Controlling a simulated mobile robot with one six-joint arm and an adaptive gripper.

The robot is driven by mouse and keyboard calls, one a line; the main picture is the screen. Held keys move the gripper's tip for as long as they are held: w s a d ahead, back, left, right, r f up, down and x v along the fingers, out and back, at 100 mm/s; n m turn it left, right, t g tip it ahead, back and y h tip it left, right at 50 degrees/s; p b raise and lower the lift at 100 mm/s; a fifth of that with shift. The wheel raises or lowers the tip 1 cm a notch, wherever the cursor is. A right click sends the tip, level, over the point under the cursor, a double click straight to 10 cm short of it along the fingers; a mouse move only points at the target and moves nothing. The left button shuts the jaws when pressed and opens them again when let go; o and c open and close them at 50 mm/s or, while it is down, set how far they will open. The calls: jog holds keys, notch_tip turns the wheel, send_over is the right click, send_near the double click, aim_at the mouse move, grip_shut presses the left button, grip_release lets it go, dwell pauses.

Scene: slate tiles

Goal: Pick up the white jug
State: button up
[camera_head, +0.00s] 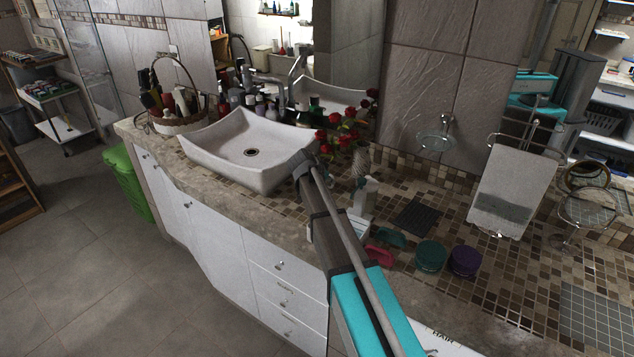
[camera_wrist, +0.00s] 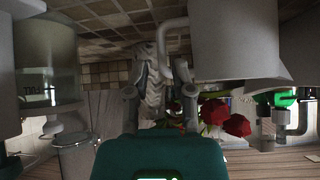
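The white jug (camera_wrist: 240,42) fills the upper right of the wrist view, close up and inverted, with its looped handle (camera_wrist: 170,28) on its left side. My gripper (camera_wrist: 160,92) is in the lower middle of that view, its two grey fingers apart with nothing seen clamped between them. The right finger is close to the jug's handle and side; I cannot tell whether it touches. In the head view a pale upright thing (camera_head: 364,195) stands right of my arm; I cannot tell if it is the jug. My fingertips are not distinguishable there.
Red roses (camera_head: 345,128) stand by the basin (camera_head: 245,150); they also show in the wrist view (camera_wrist: 228,120). A ribbed pale vase (camera_wrist: 150,78) is beyond my fingers. A green tub (camera_head: 431,256), a purple tub (camera_head: 465,260) and a towel stand (camera_head: 512,185) are to the right.

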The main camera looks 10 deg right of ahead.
aim_at(332, 185)
jog(key=b+x, duration=0.1)
jog(key=x, duration=0.1)
jog(key=shift+w+f+b, duration=0.25)
jog(key=shift+f+b, duration=0.1)
jog(key=shift+b, duration=0.05)
jog(key=shift+b+x, duration=0.65)
jog(key=shift+x, duration=0.35)
jog(key=shift+d+r, duration=0.1)
jog(key=shift+r, duration=0.05)
grip_shut()
